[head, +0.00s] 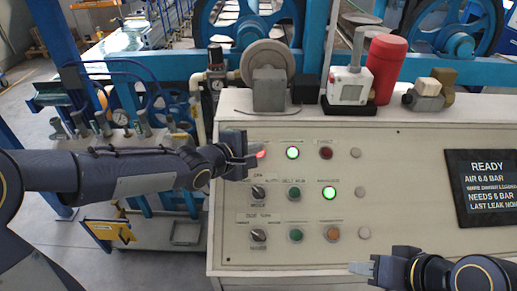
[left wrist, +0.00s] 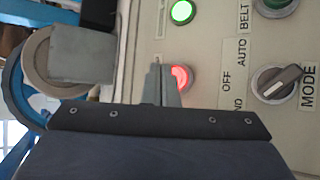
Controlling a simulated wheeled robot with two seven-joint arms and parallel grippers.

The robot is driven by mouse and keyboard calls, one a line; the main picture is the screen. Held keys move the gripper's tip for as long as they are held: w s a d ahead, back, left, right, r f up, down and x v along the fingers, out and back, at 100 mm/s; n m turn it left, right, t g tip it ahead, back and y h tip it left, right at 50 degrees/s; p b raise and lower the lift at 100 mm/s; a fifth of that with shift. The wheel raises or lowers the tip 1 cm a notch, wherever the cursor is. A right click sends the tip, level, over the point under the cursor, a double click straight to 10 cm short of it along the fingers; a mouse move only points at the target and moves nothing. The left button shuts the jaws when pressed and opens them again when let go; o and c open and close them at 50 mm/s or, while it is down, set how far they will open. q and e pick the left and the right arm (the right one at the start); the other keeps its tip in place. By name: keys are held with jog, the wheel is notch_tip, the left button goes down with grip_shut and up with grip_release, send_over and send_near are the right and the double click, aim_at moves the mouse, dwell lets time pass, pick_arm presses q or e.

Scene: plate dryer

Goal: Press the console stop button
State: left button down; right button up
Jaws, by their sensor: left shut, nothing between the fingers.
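The console (head: 400,200) has a cream front panel with several buttons and knobs. A red lit button (head: 261,154) sits at the left end of the top row, its label hidden. My left gripper (head: 254,157) is shut and empty, its fingertips at this button and partly covering it. In the left wrist view the red button (left wrist: 183,78) glows just right of the fingertips (left wrist: 165,70); I cannot tell whether they touch it. My right gripper (head: 362,268) is low in front of the panel, away from the buttons; its finger gap is unclear.
A green lit button (head: 292,153) and a dark red button (head: 326,153) are right of the red lit one. The mode knob (head: 258,192) is below. A display (head: 484,185) reads READY. A red cylinder (head: 386,68) stands on the console top.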

pick_arm(q)
jog(key=shift+s+r+p, duration=0.4)
jog(key=shift+r+p, duration=0.05)
jog(key=shift+r, duration=0.25)
jog(key=shift+s+r+p, duration=0.4)
jog(key=shift+s+r, duration=0.05)
jog(key=shift+r, duration=0.3)
jog(key=shift+s+r+p, duration=0.4)
jog(key=shift+r+p, duration=0.05)
jog(key=shift+r, duration=0.25)
